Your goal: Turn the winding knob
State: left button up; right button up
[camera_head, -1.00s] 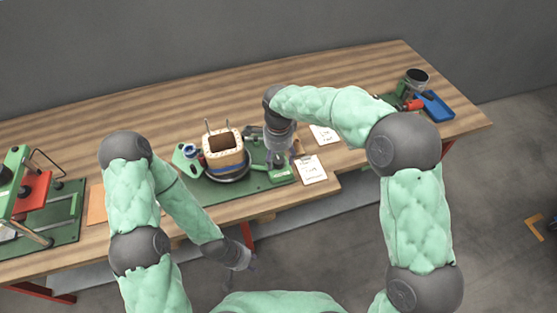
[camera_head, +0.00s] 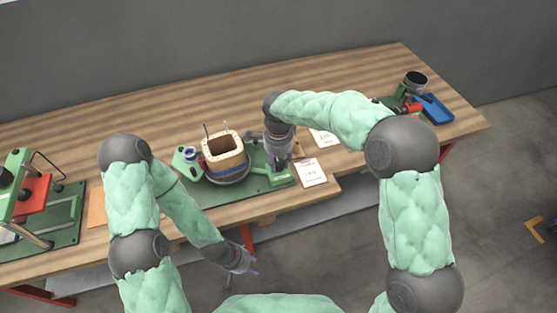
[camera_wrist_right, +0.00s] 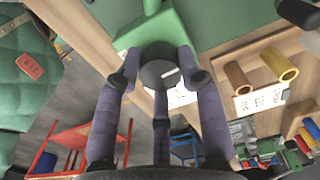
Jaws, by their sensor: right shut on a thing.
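The winding knob (camera_wrist_right: 160,73) is dark and round with a white mark, on a green housing (camera_wrist_right: 150,32) in the right wrist view. My right gripper (camera_wrist_right: 160,84) is shut on it, with its purple fingers around the knob's sides. In the head view my right gripper (camera_head: 280,163) is at the right end of the green winding machine (camera_head: 258,184) and hides the knob there.
White note cards (camera_head: 311,173) lie right of the machine. A green press (camera_head: 12,185) with a red part stands at the left. A blue tray (camera_head: 436,109) and another green device are at the far right. The back of the wooden table (camera_head: 130,110) is clear.

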jog(key=n+p, duration=0.3)
jog(key=n, duration=0.1)
jog(key=shift+r, duration=0.1)
jog(key=n+p, duration=0.3)
jog(key=n, duration=0.3)
jog(key=n+p, duration=0.2)
jog(key=n, duration=0.3)
jog(key=shift+p, duration=0.4)
jog(key=shift+s+f+n+p, duration=0.15)
jog(key=shift+n+p, duration=0.55)
jog(key=shift+n, duration=1.3)
jog(key=shift+f+n+p, duration=0.1)
jog(key=shift+n+p, duration=0.35)
jog(key=shift+n, duration=0.75)
jog(key=o, duration=1.2)
jog(key=shift+c, duration=0.2)
